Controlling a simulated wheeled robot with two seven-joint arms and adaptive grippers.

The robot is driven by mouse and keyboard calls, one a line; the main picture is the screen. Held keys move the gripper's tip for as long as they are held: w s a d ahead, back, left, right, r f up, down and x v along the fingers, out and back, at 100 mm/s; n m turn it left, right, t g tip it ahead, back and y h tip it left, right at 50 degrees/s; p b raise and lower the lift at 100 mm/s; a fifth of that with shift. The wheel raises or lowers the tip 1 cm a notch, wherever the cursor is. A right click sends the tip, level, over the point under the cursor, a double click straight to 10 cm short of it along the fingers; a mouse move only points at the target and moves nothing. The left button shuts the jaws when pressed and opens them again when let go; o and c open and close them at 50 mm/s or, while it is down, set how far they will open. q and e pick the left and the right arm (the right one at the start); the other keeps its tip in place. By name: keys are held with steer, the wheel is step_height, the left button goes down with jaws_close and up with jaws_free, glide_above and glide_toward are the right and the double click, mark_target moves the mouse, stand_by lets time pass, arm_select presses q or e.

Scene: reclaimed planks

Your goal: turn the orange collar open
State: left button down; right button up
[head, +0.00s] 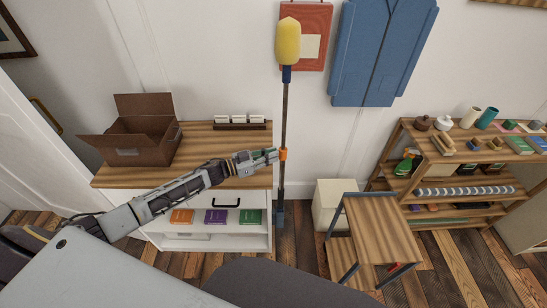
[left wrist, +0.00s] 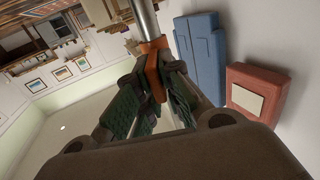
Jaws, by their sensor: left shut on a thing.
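The orange collar (head: 283,154) is a short band around an upright pole (head: 285,113). The pole has a yellow fluffy head (head: 288,42) at its top and a dark blue handle (head: 280,213) at its bottom. My left gripper (head: 272,156) reaches the pole from the left and is shut on the collar. In the left wrist view the collar (left wrist: 152,68) sits between the two green-padded fingers (left wrist: 150,100), with the pale metal pole running up out of it. The fingers hide part of the collar. My right gripper is not in view.
A wooden-topped white cabinet (head: 112,176) stands behind my left arm, bearing an open cardboard box (head: 140,145). A wooden stool (head: 380,228), a cream box (head: 335,200) and a stocked shelf (head: 400,160) stand to the right.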

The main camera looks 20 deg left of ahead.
arm_select(q)
steer(key=m+g+h+b, duration=0.1)
steer(key=g, duration=0.1)
steer(key=w+a+m+g+h+b, duration=0.1)
steer(key=m+g+b, duration=0.1)
steer(key=shift+w+f+h+b, duration=0.1)
steer(key=shift+w+h+b, duration=0.05)
steer(key=shift+h+b, duration=0.2)
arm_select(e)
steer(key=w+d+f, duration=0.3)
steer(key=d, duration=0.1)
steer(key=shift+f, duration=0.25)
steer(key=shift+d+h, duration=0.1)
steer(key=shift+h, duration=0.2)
arm_select(q)
steer(key=c, duration=1.6)
jaws_free()
steer(key=shift+o, duration=0.2)
